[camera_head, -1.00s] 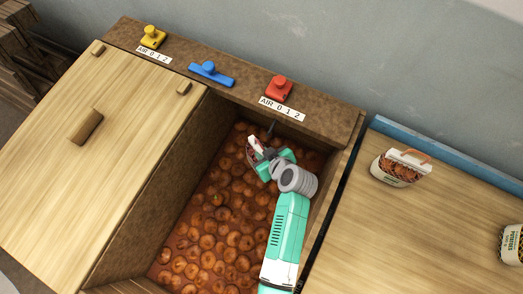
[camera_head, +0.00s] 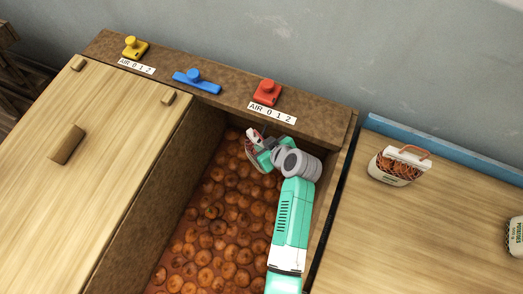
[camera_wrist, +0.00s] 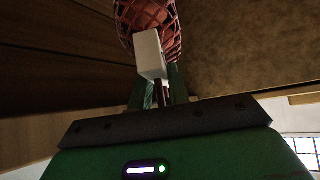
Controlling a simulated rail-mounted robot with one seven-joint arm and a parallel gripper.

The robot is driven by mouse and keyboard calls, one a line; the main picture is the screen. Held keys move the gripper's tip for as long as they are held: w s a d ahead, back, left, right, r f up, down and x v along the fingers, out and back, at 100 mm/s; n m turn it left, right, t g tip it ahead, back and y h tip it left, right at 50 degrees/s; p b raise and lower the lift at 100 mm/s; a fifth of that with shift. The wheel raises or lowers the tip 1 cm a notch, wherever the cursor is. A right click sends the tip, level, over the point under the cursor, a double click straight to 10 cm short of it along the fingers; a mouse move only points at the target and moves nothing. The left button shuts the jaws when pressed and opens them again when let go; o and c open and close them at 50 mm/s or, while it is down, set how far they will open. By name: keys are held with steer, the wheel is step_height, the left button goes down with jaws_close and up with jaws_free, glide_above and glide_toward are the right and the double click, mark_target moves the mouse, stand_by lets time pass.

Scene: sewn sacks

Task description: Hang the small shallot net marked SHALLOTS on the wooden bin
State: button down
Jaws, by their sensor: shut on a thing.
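The wooden bin (camera_head: 150,183) stands open on its right side, with many round brown bulbs in it. My gripper (camera_head: 259,148) is inside the opening, close to the back wall, below the red knob. It is shut on the small shallot net (camera_wrist: 150,14), a reddish mesh sack with a white header (camera_wrist: 150,54) between the fingers in the wrist view. In the head view the net is mostly hidden, with a bit of its white header (camera_head: 254,135) showing. I cannot read its marking. The net hangs clear of the fingers' tips, near a brown wall.
The bin's back ledge carries a yellow knob (camera_head: 134,47), a blue knob (camera_head: 196,81) and a red knob (camera_head: 267,92). A table on the right holds a white-topped net sack (camera_head: 399,167) and a sack marked POTATOES (camera_head: 516,236).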

steer(key=shift+w+d+f+b, duration=0.25)
steer(key=shift+w+f+b, duration=0.35)
steer(key=shift+b, duration=0.2)
steer(key=shift+f, duration=0.2)
stand_by(0.4)
steer(key=c, duration=1.3)
jaws_free()
steer(key=shift+o, duration=0.2)
steer(key=shift+d, duration=0.1)
steer(key=p+v, duration=0.2)
steer(key=v, duration=0.5)
steer(key=shift+s+d+r, duration=0.15)
steer(key=shift+s+r, duration=0.1)
